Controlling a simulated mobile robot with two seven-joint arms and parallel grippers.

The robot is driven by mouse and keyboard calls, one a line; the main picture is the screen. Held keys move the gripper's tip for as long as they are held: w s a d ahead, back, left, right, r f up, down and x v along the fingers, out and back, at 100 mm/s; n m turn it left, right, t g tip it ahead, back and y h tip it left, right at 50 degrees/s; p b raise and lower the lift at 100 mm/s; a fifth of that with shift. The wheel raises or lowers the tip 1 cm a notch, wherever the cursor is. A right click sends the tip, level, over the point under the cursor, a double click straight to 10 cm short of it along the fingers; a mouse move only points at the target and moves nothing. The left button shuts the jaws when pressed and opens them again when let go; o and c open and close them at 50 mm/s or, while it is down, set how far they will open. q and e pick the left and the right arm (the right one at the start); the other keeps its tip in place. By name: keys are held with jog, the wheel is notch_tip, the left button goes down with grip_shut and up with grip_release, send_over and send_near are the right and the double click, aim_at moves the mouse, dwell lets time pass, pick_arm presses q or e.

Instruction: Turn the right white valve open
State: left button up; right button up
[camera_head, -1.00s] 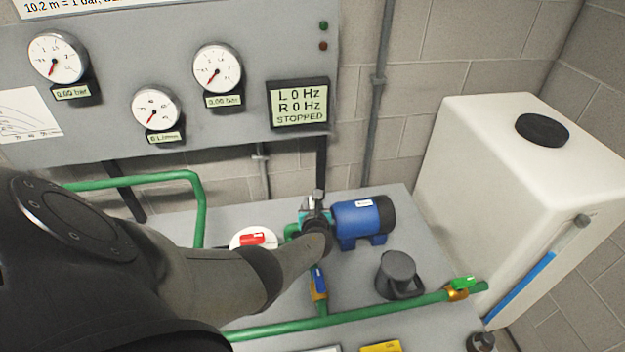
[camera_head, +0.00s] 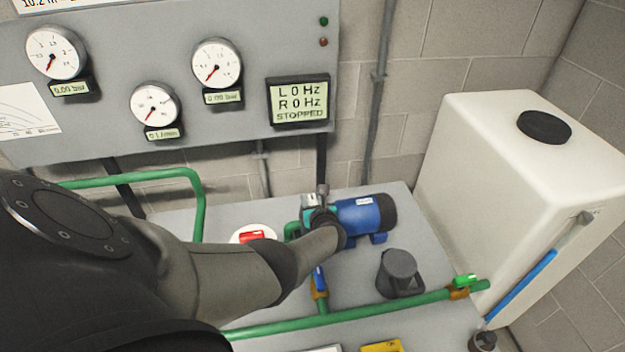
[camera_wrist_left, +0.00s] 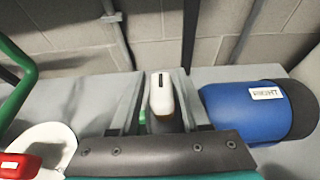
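A white lever-like part, apparently a white valve handle (camera_wrist_left: 160,93), stands upright in the left wrist view, just beyond a dark bolted edge across the bottom. In the head view a small white part (camera_head: 308,200) shows at the teal pump end, beside the blue motor (camera_head: 360,214). I cannot tell for sure that it is the right valve, nor its open or closed position. My left gripper (camera_head: 321,210) is right at this spot, over the teal pump end. Its fingers are mostly hidden by my own arm, so opening and contact do not show. My right gripper is out of view.
A red-handled valve (camera_head: 252,237) is left of the pump. A blue-handled valve (camera_head: 319,280) sits below my wrist. A green-handled valve (camera_head: 465,281) is on the green pipe (camera_head: 400,305), near the white tank (camera_head: 490,150). The display (camera_head: 298,102) reads STOPPED.

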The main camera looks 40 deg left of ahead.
pick_arm(q)
jog(key=shift+o, duration=1)
jog(key=shift+d, duration=0.1)
jog(key=shift+s+d+r+p, duration=0.25)
jog(key=shift+s+d+p, duration=0.15)
jog(key=shift+p, duration=0.2)
jog(key=p+v, duration=0.7)
jog(key=v, duration=0.7)
